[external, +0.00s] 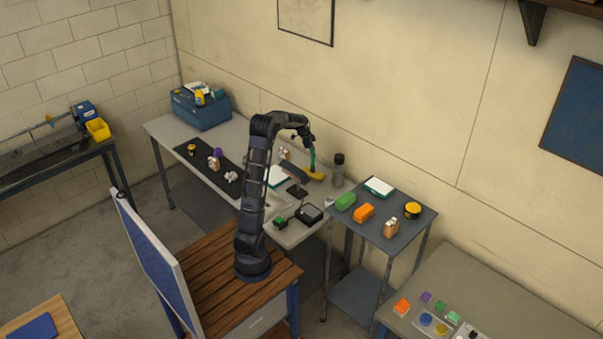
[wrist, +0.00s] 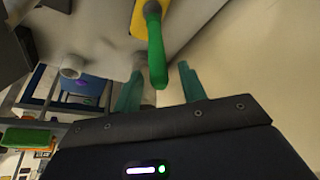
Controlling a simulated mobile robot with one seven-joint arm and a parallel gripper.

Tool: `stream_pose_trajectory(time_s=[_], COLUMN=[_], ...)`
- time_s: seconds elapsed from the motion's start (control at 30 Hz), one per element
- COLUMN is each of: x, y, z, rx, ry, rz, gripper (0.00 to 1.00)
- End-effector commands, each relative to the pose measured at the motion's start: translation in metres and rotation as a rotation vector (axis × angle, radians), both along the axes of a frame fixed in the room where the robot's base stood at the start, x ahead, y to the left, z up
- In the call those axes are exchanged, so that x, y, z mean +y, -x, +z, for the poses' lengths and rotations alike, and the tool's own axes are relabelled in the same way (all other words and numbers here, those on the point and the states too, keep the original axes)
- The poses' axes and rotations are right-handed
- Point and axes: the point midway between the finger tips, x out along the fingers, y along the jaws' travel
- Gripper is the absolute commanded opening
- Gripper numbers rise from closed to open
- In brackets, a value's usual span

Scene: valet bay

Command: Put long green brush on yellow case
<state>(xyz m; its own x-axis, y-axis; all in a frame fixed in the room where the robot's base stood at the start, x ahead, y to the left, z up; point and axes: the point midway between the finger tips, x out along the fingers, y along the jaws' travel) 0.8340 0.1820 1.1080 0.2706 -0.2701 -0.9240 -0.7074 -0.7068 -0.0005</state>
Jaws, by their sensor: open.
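The long green brush (wrist: 157,50) runs from the yellow case toward my gripper in the wrist view, its rounded near end close to the gap between the fingers. In the external view a green upright shape, likely the brush (external: 312,158), shows just above the yellow case (external: 316,175). The yellow case also shows at the top of the wrist view (wrist: 137,20). My gripper (wrist: 159,86) is open, its teal fingers apart on either side of the brush's near end. Whether the brush rests on the case or touches a finger is hard to tell.
The long grey table (external: 160,130) holds a blue toolbox (external: 203,111), a dark mat with small items, and a dark bottle (external: 338,167) right of the case. A side table (external: 390,235) holds a green block (external: 345,202) and an orange block (external: 363,213).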

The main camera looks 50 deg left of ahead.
Motion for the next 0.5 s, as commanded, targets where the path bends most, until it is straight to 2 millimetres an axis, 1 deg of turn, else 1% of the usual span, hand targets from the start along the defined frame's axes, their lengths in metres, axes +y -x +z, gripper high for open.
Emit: stream_pose_trajectory(time_s=[0.03,0.2,0.4,0.5], x=[0.003,0.012,0.021,0.023], y=[0.003,0.012,0.021,0.023], z=[0.011,0.042,0.071,0.081], rx=[-0.004,-0.003,-0.002,-0.002], ry=[-0.003,-0.002,0.000,-0.001], rz=[0.001,0.002,0.002,0.001], gripper=[0.41,0.41,0.41,0.41])
